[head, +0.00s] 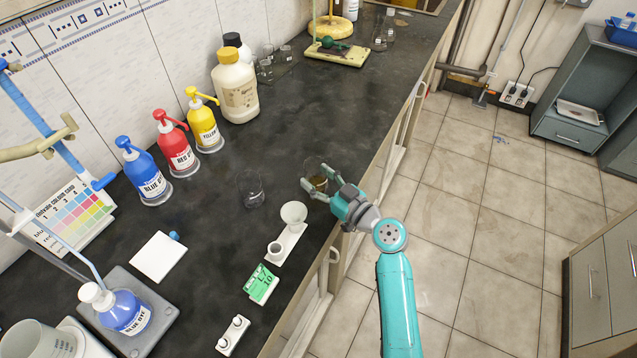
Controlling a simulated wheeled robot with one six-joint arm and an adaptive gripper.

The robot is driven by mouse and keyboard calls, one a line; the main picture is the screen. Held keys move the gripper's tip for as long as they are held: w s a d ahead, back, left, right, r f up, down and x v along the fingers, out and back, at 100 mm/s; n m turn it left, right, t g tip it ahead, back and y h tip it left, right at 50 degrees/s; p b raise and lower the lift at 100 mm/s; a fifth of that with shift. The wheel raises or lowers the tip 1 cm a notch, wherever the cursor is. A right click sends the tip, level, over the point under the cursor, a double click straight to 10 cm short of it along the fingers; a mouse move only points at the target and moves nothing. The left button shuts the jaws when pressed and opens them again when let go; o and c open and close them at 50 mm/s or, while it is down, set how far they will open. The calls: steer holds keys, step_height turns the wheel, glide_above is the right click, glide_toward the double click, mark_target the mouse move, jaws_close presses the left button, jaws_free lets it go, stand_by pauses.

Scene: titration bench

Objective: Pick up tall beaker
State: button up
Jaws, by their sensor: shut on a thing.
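My gripper (314,177) is at the right edge of the dark bench top, with its fingers shut around a clear glass beaker (318,183). This beaker looks upright and seems to be the tall beaker. It looks brownish inside, and the fingers partly cover it. I cannot tell whether its base touches the bench. Another clear glass beaker (251,191) stands on the bench to the left, apart from my gripper.
A white holder with a funnel (293,214) stands just below my gripper. Blue (144,172), red (176,146) and yellow (204,123) dye bottles stand along the wall.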

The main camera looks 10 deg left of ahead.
steer(key=r+v, duration=0.1)
steer(key=v, duration=1.6)
steer(key=shift+s+d, duration=0.25)
steer(key=shift+d, duration=0.1)
steer(key=shift+f, duration=0.1)
stand_by(1.8)
